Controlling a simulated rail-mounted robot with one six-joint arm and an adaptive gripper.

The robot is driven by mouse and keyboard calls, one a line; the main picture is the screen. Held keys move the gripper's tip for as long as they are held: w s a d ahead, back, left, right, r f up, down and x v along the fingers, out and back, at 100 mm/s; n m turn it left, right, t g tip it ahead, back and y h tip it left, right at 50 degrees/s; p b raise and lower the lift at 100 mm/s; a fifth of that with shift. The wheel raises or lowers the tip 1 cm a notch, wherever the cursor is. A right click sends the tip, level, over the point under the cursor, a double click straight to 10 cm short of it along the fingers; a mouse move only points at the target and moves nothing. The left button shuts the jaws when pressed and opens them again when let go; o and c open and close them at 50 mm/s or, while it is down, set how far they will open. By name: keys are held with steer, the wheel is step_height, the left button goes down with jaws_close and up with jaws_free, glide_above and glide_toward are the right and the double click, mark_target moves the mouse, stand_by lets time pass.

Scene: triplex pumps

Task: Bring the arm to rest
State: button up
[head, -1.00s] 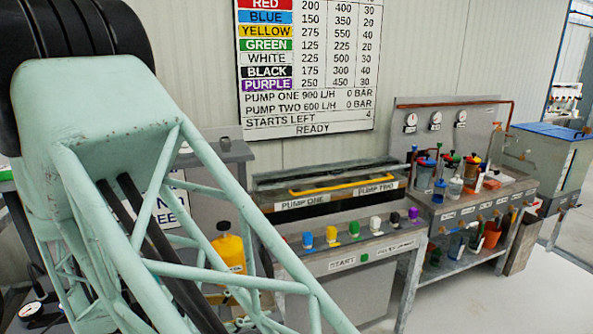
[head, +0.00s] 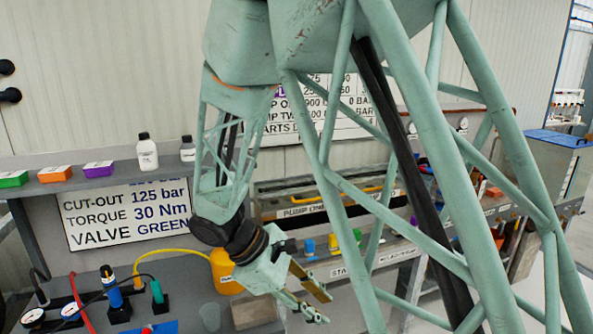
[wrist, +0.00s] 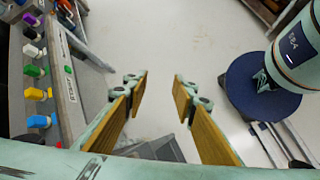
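My gripper (head: 322,306) hangs at the end of my pale green lattice arm, low in the middle of the head view, in front of the pump bench. Its two fingers have yellow-brown pads and stand apart. In the wrist view my gripper (wrist: 160,88) is open, with nothing held between the pads and pale floor beyond them. My arm covers much of the centre and right of the head view, hiding parts of the wall board and benches.
The pump bench (wrist: 68,85) with coloured knobs runs along the left of the wrist view. A sign (head: 130,215) and a yellow bottle (head: 224,270) stand at left in the head view. My round blue base shows at right in the wrist view. Pale floor (wrist: 170,40) lies clear between.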

steer(key=s+d+r+m+y, duration=0.5)
steer(key=s+d+r+m, duration=0.4)
steer(key=d+r, duration=0.4)
steer(key=s+d+r+m+t+y, duration=0.1)
steer(key=s+r+m, duration=0.2)
steer(key=s, duration=0.7)
steer(key=s+d+r+m+t+y+b, duration=0.1)
steer(key=s+d+r+m+t, duration=0.1)
steer(key=s+r, duration=0.4)
steer(key=shift+s+m+y, duration=0.4)
steer(key=shift+s, duration=2.1)
